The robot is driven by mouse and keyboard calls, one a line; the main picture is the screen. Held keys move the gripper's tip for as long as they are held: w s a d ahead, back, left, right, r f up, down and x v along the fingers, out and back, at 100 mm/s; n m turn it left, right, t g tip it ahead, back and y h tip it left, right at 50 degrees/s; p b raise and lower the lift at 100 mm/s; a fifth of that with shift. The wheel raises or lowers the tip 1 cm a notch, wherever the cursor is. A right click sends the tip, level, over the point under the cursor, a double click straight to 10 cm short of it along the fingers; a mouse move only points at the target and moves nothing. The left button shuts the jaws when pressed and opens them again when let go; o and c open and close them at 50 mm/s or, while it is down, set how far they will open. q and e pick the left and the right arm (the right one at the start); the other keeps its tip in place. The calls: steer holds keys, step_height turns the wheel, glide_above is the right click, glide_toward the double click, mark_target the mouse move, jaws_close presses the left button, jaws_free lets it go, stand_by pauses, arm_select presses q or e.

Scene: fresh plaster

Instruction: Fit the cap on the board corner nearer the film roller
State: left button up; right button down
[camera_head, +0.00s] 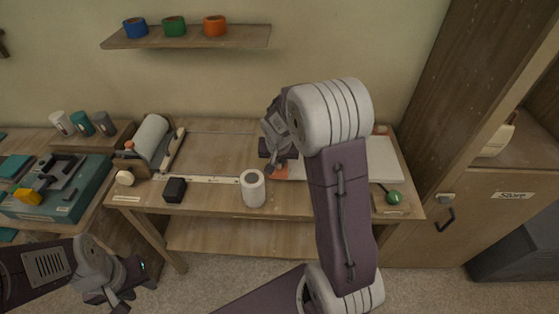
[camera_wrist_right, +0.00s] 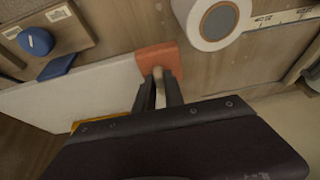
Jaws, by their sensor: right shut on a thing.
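The white board (camera_head: 384,160) lies on the right half of the bench, partly hidden behind my right arm. It shows at the left in the right wrist view (camera_wrist_right: 72,95). My right gripper (camera_wrist_right: 160,84) is shut on the orange cap (camera_wrist_right: 160,60), at the board's end. The cap shows below that gripper in the head view (camera_head: 279,174). I cannot tell whether the cap is seated on the corner. The film roller (camera_head: 151,136) stands at the bench's left end. My left gripper (camera_head: 134,287) is open and empty, low in front of the bench.
A white roll (camera_head: 253,190) stands at the bench's front edge, close to the cap. A dark block (camera_head: 175,190) and a ruler strip (camera_head: 212,180) lie left of it. A tall cabinet (camera_head: 480,110) stands at the right.

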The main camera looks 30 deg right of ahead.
steer(key=shift+f+b, duration=0.3)
steer(key=shift+f, duration=0.1)
steer(key=c, duration=1.4)
jaws_free()
steer(key=shift+c, duration=0.2)
steer(key=shift+r, duration=0.1)
